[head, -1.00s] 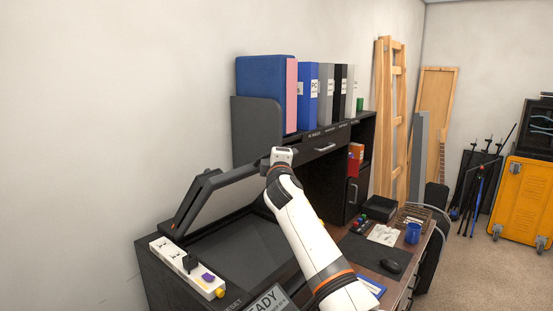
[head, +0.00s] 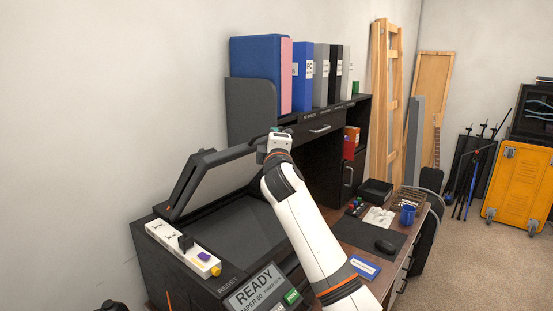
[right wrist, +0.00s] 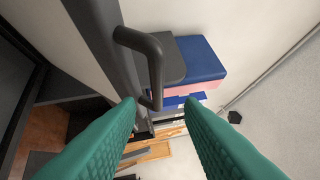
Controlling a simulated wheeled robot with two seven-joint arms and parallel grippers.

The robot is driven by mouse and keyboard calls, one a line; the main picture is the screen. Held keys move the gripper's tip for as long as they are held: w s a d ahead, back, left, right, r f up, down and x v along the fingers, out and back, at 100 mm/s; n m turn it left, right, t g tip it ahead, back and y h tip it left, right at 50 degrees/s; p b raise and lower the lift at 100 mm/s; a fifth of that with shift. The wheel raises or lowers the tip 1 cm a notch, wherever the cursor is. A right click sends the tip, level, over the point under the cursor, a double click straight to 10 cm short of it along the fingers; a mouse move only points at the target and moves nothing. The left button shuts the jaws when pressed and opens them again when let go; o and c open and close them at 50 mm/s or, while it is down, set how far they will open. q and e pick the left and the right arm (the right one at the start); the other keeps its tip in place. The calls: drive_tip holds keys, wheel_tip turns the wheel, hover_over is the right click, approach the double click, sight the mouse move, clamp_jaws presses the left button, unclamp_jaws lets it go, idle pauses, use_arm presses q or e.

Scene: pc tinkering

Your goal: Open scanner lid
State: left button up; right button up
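The scanner (head: 200,285) is the dark box at lower left in the head view, with a READY display on its front. Its lid (head: 185,185) stands raised and tilted, leaving the dark scanning bed (head: 240,230) uncovered. My right arm reaches up to the lid's raised front edge; its fingers are hidden in the head view. In the right wrist view my right gripper (right wrist: 159,101) has its green fingers spread apart. The lid's dark handle (right wrist: 152,60) lies just ahead of them, its lower end near the left fingertip; I cannot tell contact. My left gripper is not in view.
A shelf unit with several binders (head: 303,75) stands behind. A wall is close on the left.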

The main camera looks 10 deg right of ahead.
drive_tip(key=s+f+b, duration=0.1)
drive_tip(key=s+b, duration=0.1)
drive_tip(key=s, duration=0.5)
drive_tip(key=shift+b, duration=0.3)
drive_tip(key=shift+s, duration=0.1)
